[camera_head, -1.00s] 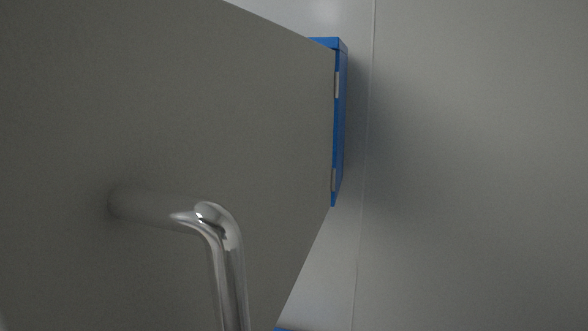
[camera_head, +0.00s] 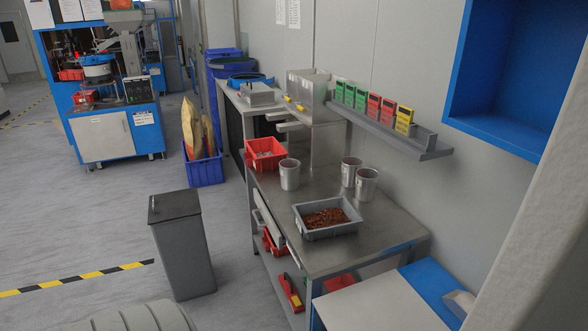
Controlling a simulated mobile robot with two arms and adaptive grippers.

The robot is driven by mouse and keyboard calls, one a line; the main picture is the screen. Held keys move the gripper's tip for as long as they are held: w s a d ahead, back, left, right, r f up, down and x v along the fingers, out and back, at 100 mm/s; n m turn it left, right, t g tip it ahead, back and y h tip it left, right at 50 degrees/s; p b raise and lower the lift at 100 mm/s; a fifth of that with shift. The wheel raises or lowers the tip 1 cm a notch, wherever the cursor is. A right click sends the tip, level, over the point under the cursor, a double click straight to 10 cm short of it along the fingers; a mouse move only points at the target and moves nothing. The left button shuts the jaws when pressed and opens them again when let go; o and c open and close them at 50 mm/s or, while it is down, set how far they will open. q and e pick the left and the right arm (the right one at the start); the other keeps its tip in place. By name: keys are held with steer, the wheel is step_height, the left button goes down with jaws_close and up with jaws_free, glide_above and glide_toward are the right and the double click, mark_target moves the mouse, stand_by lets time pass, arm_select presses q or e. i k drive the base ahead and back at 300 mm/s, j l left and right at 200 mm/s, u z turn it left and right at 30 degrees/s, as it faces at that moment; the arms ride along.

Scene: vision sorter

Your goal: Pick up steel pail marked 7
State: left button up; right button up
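Three similar steel pails stand upright on the metal workbench (camera_head: 290,225). One pail (camera_head: 290,174) is by itself near the bench's left edge, beside a red bin. The other two, a rear pail (camera_head: 351,171) and a front pail (camera_head: 366,184), stand close together near the wall. No number can be read on any of them, so I cannot tell which is marked 7. Neither of my grippers shows in the head view.
A grey tray of brown bits (camera_head: 327,218) and a red bin (camera_head: 265,153) share the bench. A wall shelf (camera_head: 390,130) with coloured boxes hangs above its back. A grey waste bin (camera_head: 181,245) stands on the floor to the left. Open floor lies beyond it.

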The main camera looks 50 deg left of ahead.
mark_target(289, 171)
steer(key=u, duration=1.7)
steer(key=i+j+z, duration=0.15)
steer(key=z, duration=0.3)
steer(key=i+j+z, duration=0.1)
steer(key=j+z, duration=0.2)
steer(key=z, duration=0.15)
steer(key=j+z, duration=0.6)
steer(key=z, duration=0.25)
steer(key=j+z, duration=0.3)
steer(key=z, duration=0.15)
steer(key=j+u, duration=0.1)
steer(key=j, duration=0.15)
steer(key=i+j+u, duration=0.15)
steer(key=k+j, duration=0.05)
steer(key=j, duration=0.05)
